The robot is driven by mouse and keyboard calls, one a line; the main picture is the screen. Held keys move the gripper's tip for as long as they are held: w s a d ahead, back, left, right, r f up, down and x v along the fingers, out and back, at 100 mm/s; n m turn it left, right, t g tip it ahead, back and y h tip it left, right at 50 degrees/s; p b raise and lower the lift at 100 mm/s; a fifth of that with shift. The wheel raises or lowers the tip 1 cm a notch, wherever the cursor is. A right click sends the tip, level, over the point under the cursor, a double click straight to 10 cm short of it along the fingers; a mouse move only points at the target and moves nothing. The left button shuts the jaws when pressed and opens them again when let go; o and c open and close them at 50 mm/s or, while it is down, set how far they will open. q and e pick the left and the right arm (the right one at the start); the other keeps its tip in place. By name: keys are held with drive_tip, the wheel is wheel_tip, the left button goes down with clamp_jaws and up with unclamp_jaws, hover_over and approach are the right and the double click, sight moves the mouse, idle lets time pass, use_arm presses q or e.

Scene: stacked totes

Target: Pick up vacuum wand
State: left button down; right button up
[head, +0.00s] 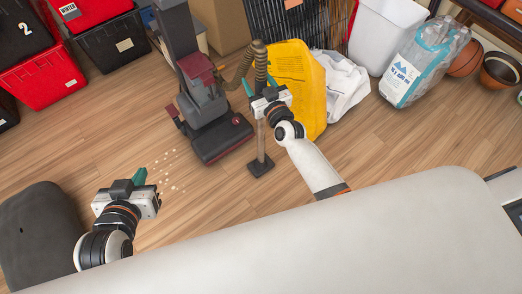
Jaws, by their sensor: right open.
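An upright vacuum (205,95) with a dark body and dull red parts stands on the wood floor. Its ribbed brown hose (260,60) runs down to the vacuum wand (261,142), a thin grey tube standing upright with a flat black floor head (261,166). My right gripper (260,83) is open at the wand's upper end, with its teal fingertips on either side of it. The gripper body hides part of the wand, and I cannot tell whether the fingers touch it. My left gripper (143,178) is over the floor at the left, away from the wand; its jaw opening is unclear.
Pale crumbs (170,175) lie between the vacuum and my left gripper. Red tote (40,75) and black tote (112,45) stand at upper left. Bare floor lies left of the vacuum.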

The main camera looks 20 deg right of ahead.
clamp_jaws()
drive_tip(key=shift+r, duration=0.1)
idle(0.4)
drive_tip(key=shift+r, duration=0.1)
